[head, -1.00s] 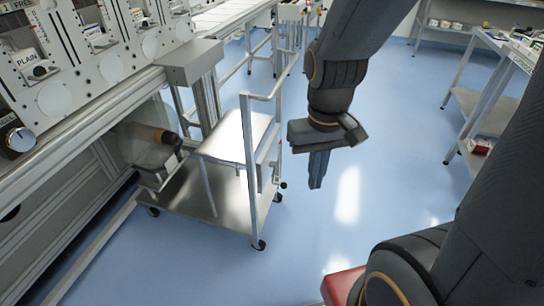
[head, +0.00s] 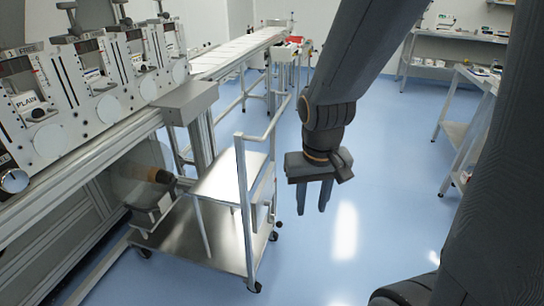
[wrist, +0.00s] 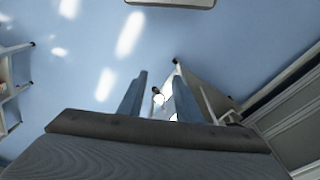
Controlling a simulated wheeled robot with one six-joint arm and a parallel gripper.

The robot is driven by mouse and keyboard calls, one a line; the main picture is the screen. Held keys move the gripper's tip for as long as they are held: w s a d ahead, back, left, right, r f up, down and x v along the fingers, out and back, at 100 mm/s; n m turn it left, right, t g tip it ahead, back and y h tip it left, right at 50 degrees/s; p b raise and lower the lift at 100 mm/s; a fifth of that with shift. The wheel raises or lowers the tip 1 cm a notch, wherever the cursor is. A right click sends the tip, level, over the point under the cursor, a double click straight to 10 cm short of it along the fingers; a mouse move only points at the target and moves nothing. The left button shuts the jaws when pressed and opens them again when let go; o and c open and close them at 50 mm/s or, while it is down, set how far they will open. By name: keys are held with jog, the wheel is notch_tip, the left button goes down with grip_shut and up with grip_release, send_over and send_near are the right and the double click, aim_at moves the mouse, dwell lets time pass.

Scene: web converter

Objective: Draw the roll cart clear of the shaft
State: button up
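The roll cart (head: 185,238) is a metal trolley on casters with a flat lower deck, a raised shelf (head: 228,180) and an upright handle frame (head: 243,200) at its right end. It stands beside the machine. A clear roll (head: 130,183) with a brown core (head: 140,172) sits at the cart's left end. A dark shaft end (head: 164,177) shows at the core; how far it reaches inside is hidden. My gripper (head: 326,210) hangs fingers-down to the right of the handle, apart from it and empty. Its fingers (wrist: 158,100) stand apart in the wrist view.
The machine (head: 110,95) with several panels runs along the left, its support post (head: 203,135) close behind the cart. A conveyor table (head: 240,50) stands at the back. Shelving (head: 465,130) stands at the right. The blue floor right of the cart is clear.

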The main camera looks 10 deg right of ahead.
jog(key=w+d+m+t, duration=0.25)
jog(key=w+d, duration=0.25)
jog(key=w, duration=0.7)
jog(key=m+t+y+p, duration=0.4)
jog(key=m+t+y, duration=0.2)
jog(key=t+y, duration=0.35)
send_near(278, 113)
jog(key=w+f, duration=0.1)
jog(key=w, duration=0.1)
jog(key=shift+g+y, duration=0.25)
jog(key=shift+g, duration=0.15)
jog(key=shift+a+p+x, duration=0.25)
jog(key=shift+p+x, duration=0.2)
jog(key=shift+x, duration=3.8)
jog(key=shift+s+r, duration=0.1)
jog(key=shift+s, duration=0.05)
grip_shut()
